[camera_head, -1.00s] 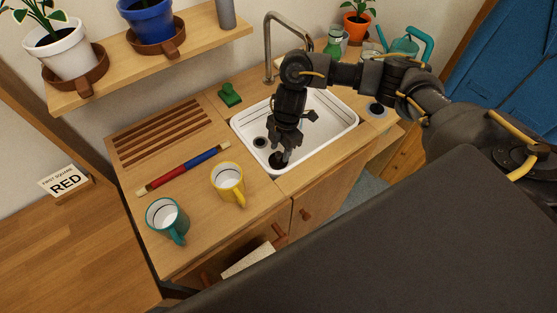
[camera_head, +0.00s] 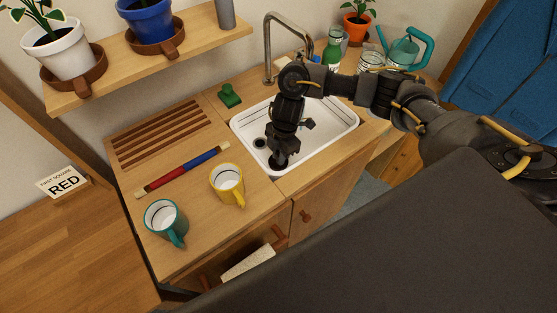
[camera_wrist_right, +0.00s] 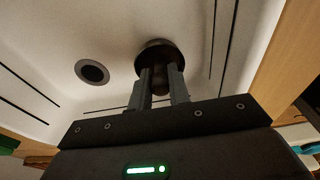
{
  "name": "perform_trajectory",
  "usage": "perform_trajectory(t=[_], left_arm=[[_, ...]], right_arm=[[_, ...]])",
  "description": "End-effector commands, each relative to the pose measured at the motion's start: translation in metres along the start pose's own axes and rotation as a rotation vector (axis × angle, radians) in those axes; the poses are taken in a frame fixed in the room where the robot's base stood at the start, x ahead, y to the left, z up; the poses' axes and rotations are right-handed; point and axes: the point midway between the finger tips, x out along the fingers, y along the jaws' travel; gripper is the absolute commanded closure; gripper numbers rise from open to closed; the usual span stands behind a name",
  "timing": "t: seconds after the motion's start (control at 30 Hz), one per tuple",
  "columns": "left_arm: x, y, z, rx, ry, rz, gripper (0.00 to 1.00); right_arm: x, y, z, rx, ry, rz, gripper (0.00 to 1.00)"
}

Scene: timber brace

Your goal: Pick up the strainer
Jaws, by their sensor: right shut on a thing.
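The strainer is a small dark round piece with a stem, low in the white sink (camera_head: 325,118). In the head view the strainer (camera_head: 277,167) is mostly hidden under my right gripper (camera_head: 281,158). In the right wrist view the strainer (camera_wrist_right: 155,50) shows its round disc at the fingertips, and its stem is between the two fingers. My right gripper (camera_wrist_right: 159,88) is shut on it, pointing down into the sink. I cannot tell whether the strainer still touches the sink floor. My left gripper is not in view.
A dark drain hole (camera_head: 260,143) lies beside the strainer. The faucet (camera_head: 268,45) stands behind the sink. A yellow mug (camera_head: 227,182), a teal mug (camera_head: 163,220) and a red-blue rod (camera_head: 183,172) lie left on the counter.

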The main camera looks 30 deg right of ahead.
Motion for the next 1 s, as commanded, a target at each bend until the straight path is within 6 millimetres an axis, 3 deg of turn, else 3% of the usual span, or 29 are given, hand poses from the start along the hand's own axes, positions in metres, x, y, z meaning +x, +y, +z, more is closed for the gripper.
perform_trajectory(t=[0.23, 0.5, 0.7, 1.0], left_arm=[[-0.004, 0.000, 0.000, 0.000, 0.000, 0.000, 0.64], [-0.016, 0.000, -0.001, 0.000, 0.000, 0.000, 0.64], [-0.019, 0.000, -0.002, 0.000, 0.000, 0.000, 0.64], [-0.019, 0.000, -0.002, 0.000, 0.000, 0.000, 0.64]], right_arm=[[-0.012, 0.001, -0.001, -0.001, -0.001, 0.004, 1.00], [-0.064, 0.002, -0.009, -0.004, -0.002, 0.006, 1.00], [-0.091, 0.001, -0.014, -0.002, -0.001, 0.003, 1.00], [-0.099, 0.000, -0.015, 0.000, 0.000, -0.001, 1.00]])
